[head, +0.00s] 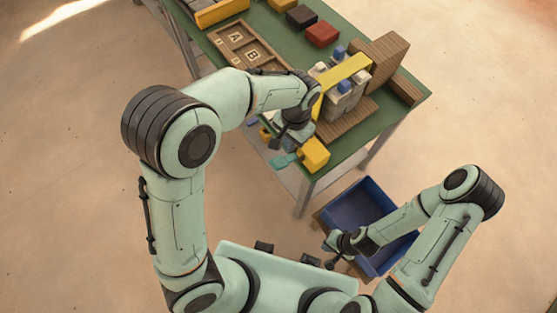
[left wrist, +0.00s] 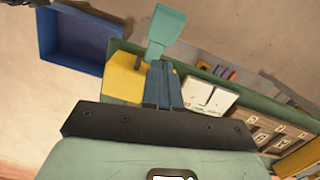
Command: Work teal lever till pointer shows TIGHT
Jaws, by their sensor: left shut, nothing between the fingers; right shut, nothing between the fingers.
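The teal lever (head: 284,160) sticks out past the table's front edge beside a yellow block (head: 315,154). In the left wrist view the lever's flat teal paddle (left wrist: 165,27) shows just beyond my fingertips. My left gripper (head: 278,142) is shut and empty, close to the lever; I cannot tell whether it touches. Its closed fingers (left wrist: 162,82) overlap the yellow block (left wrist: 122,78) in the wrist view. The press has a yellow bar (head: 346,70) over grey and blue blocks (head: 343,92). No pointer reading is legible. My right gripper (head: 330,246) is shut and empty, away from the table.
A blue bin (head: 369,204) stands below the table's near end. A white panel (left wrist: 207,95) with dark marks shows in the wrist view.

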